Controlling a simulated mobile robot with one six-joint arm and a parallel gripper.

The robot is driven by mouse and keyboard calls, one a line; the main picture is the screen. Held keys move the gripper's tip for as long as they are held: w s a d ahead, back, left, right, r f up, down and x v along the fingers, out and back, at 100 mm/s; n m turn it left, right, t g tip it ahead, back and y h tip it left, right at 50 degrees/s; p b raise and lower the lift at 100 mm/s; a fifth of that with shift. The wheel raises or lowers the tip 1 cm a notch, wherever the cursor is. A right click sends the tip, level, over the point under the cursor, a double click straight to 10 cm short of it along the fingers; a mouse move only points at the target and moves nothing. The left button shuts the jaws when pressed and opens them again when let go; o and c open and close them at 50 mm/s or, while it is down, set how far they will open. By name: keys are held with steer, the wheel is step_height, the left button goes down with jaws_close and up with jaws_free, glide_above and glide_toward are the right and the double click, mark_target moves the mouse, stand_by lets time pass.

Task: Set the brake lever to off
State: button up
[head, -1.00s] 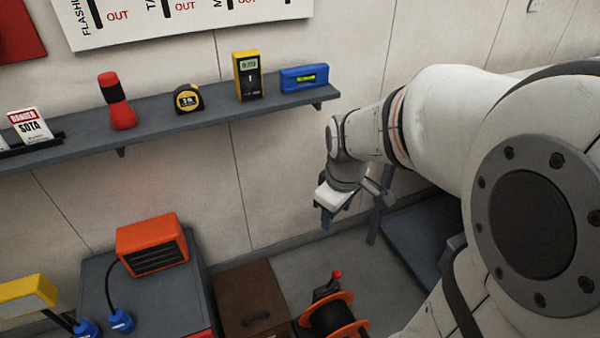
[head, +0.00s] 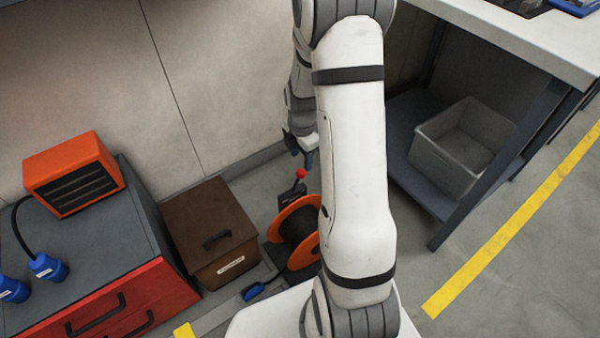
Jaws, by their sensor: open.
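The brake lever (head: 300,174) shows as a red knob on a dark bracket, on the cable reel (head: 299,226) with orange flanges that stands on the floor in the middle of the head view. The right part of the reel is hidden behind my arm. My gripper (head: 301,153) points down just above the red knob and looks apart from it. Its jaws are open, though small and partly hidden by my arm. I cannot tell the lever's setting.
A brown box (head: 209,233) with a handle stands left of the reel. A red tool cabinet (head: 125,305) with an orange heater (head: 73,174) on top is further left. A workbench (head: 515,40) with a grey bin (head: 462,137) on its lower shelf stands at right.

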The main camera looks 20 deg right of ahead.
mark_target(301, 170)
step_height(301, 170, down, 6)
steer(key=shift+r+b, duration=0.1)
steer(key=shift+b, duration=0.9)
steer(key=shift+c, duration=0.4)
jaws_close()
